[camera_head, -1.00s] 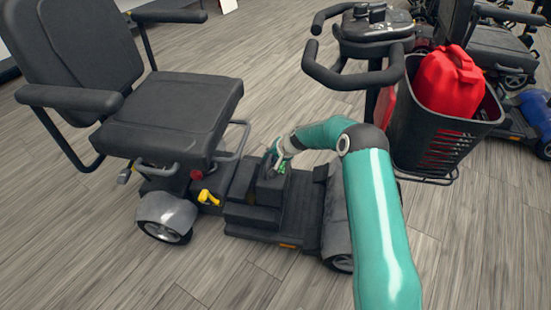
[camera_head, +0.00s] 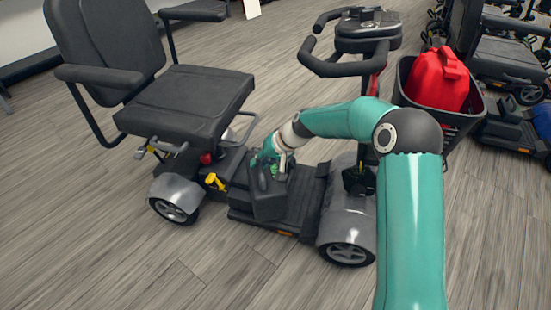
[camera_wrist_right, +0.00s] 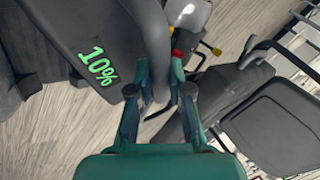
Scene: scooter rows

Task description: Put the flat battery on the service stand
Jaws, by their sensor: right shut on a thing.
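The flat battery (camera_head: 268,201) is a dark grey block with a handle, above or on the scooter's footboard just in front of the seat. My right gripper (camera_head: 273,166) is shut on its handle from above. In the right wrist view, a green "10%" shows on the battery's dark face (camera_wrist_right: 112,38), and the gripper's fingers (camera_wrist_right: 160,92) close around the grey handle. Whether the battery's underside touches the scooter is hard to tell. My left gripper and the service stand are not in view.
The scooter has a black seat (camera_head: 183,102), a yellow lever (camera_head: 216,182) and a tiller with handlebars (camera_head: 350,45). More scooters stand at the right back. The wooden floor (camera_head: 120,265) in front is clear.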

